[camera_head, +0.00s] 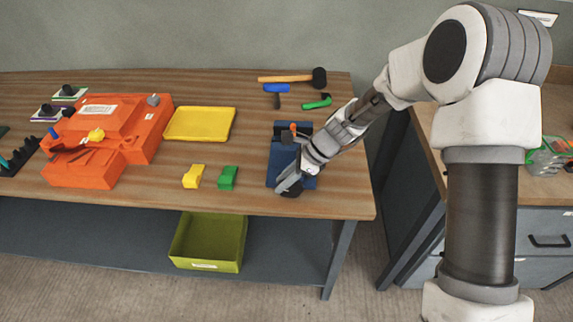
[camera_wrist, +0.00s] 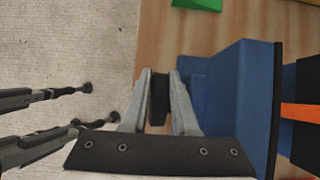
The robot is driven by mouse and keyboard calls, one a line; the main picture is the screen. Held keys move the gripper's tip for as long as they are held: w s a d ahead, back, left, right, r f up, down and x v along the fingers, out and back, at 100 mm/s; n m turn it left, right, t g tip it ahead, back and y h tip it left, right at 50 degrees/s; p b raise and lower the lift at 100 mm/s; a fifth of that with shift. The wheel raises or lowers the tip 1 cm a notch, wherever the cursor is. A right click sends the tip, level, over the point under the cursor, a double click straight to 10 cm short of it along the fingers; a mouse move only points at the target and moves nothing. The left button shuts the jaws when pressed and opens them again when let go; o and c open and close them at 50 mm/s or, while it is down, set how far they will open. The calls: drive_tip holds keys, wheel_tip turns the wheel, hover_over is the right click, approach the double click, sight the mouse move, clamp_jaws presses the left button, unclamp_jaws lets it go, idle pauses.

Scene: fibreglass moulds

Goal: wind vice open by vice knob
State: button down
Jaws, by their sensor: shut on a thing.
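The blue vice (camera_head: 276,160) stands on the workbench near its right end, partly hidden behind my arm. In the wrist view the vice (camera_wrist: 228,92) fills the area right of the fingers. The black vice knob (camera_head: 291,192) is at the vice's near end, by the bench's front edge. My gripper (camera_head: 288,184) reaches down to it from the right. In the wrist view my gripper (camera_wrist: 160,98) has its two grey fingers on either side of the dark knob (camera_wrist: 160,100), shut on it. The gap between the vice jaws cannot be made out.
Green (camera_head: 228,177) and yellow (camera_head: 194,176) blocks lie left of the vice. A yellow tray (camera_head: 200,124) and orange mould (camera_head: 108,135) are farther left. A hammer (camera_head: 300,77) lies behind. A green bin (camera_head: 208,242) is below the benchtop.

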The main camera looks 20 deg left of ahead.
drive_tip(key=h+p, duration=0.1)
drive_tip(key=p, duration=0.2)
drive_tip(key=t+h+p, duration=0.1)
drive_tip(key=h+p, duration=0.1)
drive_tip(key=p, duration=0.1)
drive_tip(key=shift+s+a+h, duration=0.15)
drive_tip(key=shift+a+h, duration=0.15)
drive_tip(key=shift+a, duration=0.1)
drive_tip(key=h+p, duration=0.1)
drive_tip(key=f+h+p, duration=0.1)
drive_tip(key=p, duration=0.1)
drive_tip(key=shift+a+p, duration=0.15)
drive_tip(key=shift+p, duration=0.15)
drive_tip(key=shift+f+t+h, duration=0.15)
drive_tip(key=shift+t+h, duration=0.15)
drive_tip(key=c, duration=1)
unclamp_jaws()
drive_tip(key=shift+o, duration=0.2)
wheel_tip(320, 180, up, 18)
drive_tip(key=shift+d+f+b, duration=0.25)
drive_tip(key=shift+d+b, duration=0.1)
drive_tip(key=shift+b, duration=0.05)
